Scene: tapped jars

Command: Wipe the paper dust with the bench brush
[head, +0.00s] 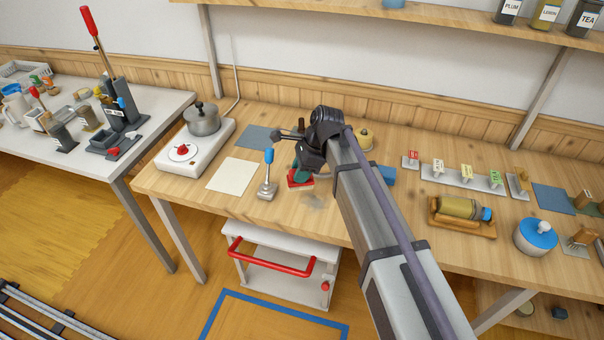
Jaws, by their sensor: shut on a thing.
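My gripper (304,162) points down over the middle of the wooden bench, its fingertips partly hidden by my wrist. It is shut on what appears to be the bench brush, of which a small green part (302,174) shows. A red block-like thing (299,182) shows just below the green part; I cannot tell whether it belongs to the brush. The paper dust (314,202) is a faint grey-brown smudge on the bench top, just in front of the red thing and near the front edge.
A blue-handled lever (268,175) stands close left of my gripper. A cream sheet (231,174) and a hotplate with a pot (202,120) lie further left. A bottle in a wooden cradle (461,211) and a blue-lidded jar (535,237) stand right, beyond my arm.

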